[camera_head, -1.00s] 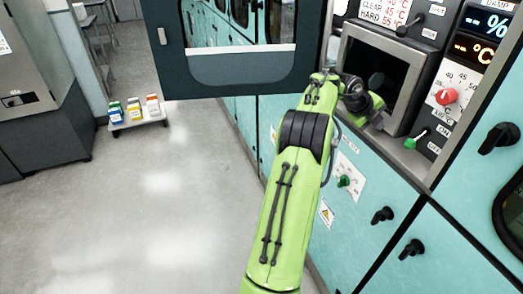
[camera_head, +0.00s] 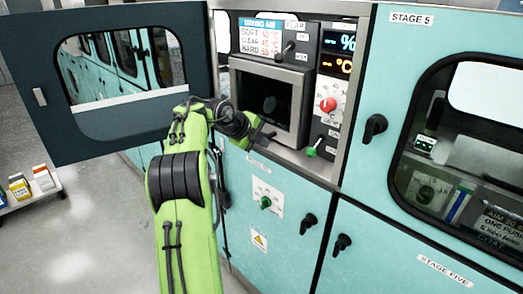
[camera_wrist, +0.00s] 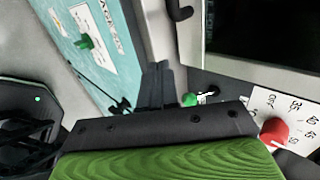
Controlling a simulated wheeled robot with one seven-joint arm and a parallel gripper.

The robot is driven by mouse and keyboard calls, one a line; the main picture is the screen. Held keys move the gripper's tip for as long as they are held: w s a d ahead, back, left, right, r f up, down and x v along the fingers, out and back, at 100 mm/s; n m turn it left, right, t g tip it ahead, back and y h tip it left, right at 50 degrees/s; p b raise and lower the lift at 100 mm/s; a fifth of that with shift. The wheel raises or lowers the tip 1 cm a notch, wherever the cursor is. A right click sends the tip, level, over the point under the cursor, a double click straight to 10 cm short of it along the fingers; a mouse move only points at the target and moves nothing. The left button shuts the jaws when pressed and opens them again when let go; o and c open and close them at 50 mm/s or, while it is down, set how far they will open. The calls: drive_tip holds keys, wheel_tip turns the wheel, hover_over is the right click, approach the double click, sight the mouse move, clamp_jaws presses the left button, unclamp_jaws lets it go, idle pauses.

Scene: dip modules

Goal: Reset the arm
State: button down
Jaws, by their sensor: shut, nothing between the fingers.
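My green arm reaches up from the bottom of the head view. My gripper (camera_head: 266,137) is small and dark there, at the lower left of the recessed dark opening (camera_head: 268,98) in the machine front. In the wrist view the dark fingers of my gripper (camera_wrist: 157,84) are together with nothing between them. A green lever (camera_wrist: 190,99) shows just beside them; in the head view the green lever (camera_head: 315,148) is to the right of my gripper. I cannot tell how far the fingertips are from the panel.
A dark windowed door (camera_head: 110,130) stands open to the left of my arm. A red knob (camera_head: 327,105) is on the control panel. Black handles (camera_head: 375,128) stick out from the teal cabinets. A low cart (camera_head: 30,198) with small boxes is at the far left; the floor between is clear.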

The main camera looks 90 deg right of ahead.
drive_tip(key=v, duration=0.4)
drive_tip(key=shift+w+a+r, duration=0.15)
drive_tip(key=shift+r, duration=0.2)
